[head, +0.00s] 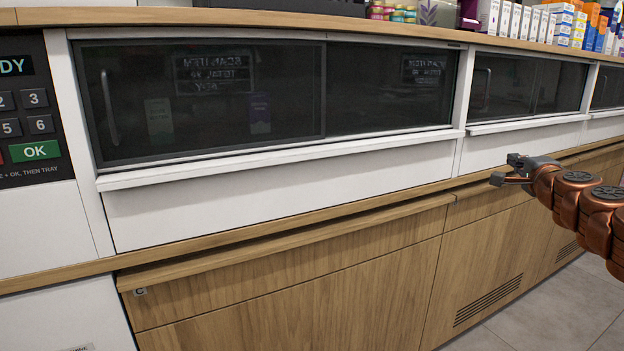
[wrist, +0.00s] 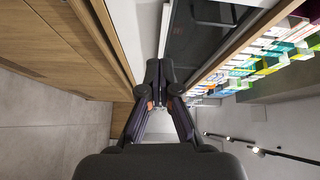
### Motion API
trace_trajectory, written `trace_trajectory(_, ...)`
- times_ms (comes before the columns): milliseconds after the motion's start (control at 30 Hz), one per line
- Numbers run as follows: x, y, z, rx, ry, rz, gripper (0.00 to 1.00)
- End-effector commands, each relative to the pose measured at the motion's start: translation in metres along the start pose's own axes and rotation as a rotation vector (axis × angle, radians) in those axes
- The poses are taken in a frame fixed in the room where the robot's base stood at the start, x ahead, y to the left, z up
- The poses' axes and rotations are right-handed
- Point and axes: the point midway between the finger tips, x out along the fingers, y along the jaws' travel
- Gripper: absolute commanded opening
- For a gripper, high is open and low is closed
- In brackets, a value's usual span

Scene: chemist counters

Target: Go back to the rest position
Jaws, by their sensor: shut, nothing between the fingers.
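My gripper (head: 497,179) is at the right of the head view, at the end of my copper-coloured arm. It points left and is apart from the white and wood counter front (head: 340,180). In the wrist view my gripper (wrist: 158,72) is in the middle, with its fingertips together and nothing held between them.
Dark sliding glass hatches (head: 220,105) line the counter. A keypad panel (head: 35,110) is at the far left. Several boxes (head: 540,22) stand on the top shelf at right. Wooden cabinets (head: 300,290) fill the lower front. The grey floor (head: 560,310) is clear at lower right.

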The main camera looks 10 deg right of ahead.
Motion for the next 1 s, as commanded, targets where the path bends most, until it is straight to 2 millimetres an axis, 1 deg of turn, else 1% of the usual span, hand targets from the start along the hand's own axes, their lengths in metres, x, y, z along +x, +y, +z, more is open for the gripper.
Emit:
trace_trajectory(33, -0.001, -0.013, 0.014, -0.019, -0.033, -0.002, 0.0)
trace_trajectory(67, -0.002, -0.018, 0.023, -0.031, -0.053, -0.002, 0.0)
trace_trajectory(167, -0.006, -0.039, 0.059, -0.082, -0.132, -0.003, 0.0)
trace_trajectory(200, -0.01, -0.049, 0.078, -0.109, -0.175, -0.002, 0.0)
trace_trajectory(267, -0.018, -0.064, 0.111, -0.156, -0.249, 0.001, 0.0)
trace_trajectory(300, -0.025, -0.074, 0.132, -0.192, -0.297, 0.003, 0.0)
trace_trajectory(367, -0.037, -0.087, 0.165, -0.247, -0.374, 0.01, 0.0)
trace_trajectory(400, -0.047, -0.093, 0.187, -0.286, -0.428, 0.019, 0.0)
trace_trajectory(467, -0.063, -0.099, 0.22, -0.348, -0.51, 0.035, 0.0)
trace_trajectory(500, -0.075, -0.103, 0.242, -0.392, -0.566, 0.047, 0.0)
trace_trajectory(567, -0.096, -0.107, 0.271, -0.462, -0.647, 0.068, 0.0)
trace_trajectory(600, -0.113, -0.107, 0.291, -0.508, -0.708, 0.087, 0.0)
trace_trajectory(667, -0.139, -0.104, 0.317, -0.585, -0.794, 0.123, 0.0)
trace_trajectory(700, -0.157, -0.101, 0.331, -0.637, -0.853, 0.152, 0.0)
trace_trajectory(767, -0.188, -0.092, 0.35, -0.715, -0.942, 0.202, 0.0)
trace_trajectory(800, -0.208, -0.086, 0.359, -0.768, -0.997, 0.237, 0.0)
trace_trajectory(867, -0.239, -0.075, 0.367, -0.844, -1.076, 0.299, 0.0)
trace_trajectory(900, -0.259, -0.067, 0.37, -0.891, -1.124, 0.344, 0.0)
trace_trajectory(967, -0.29, -0.054, 0.368, -0.959, -1.196, 0.419, 0.0)
trace_trajectory(1000, -0.311, -0.048, 0.365, -1.002, -1.238, 0.47, 0.0)
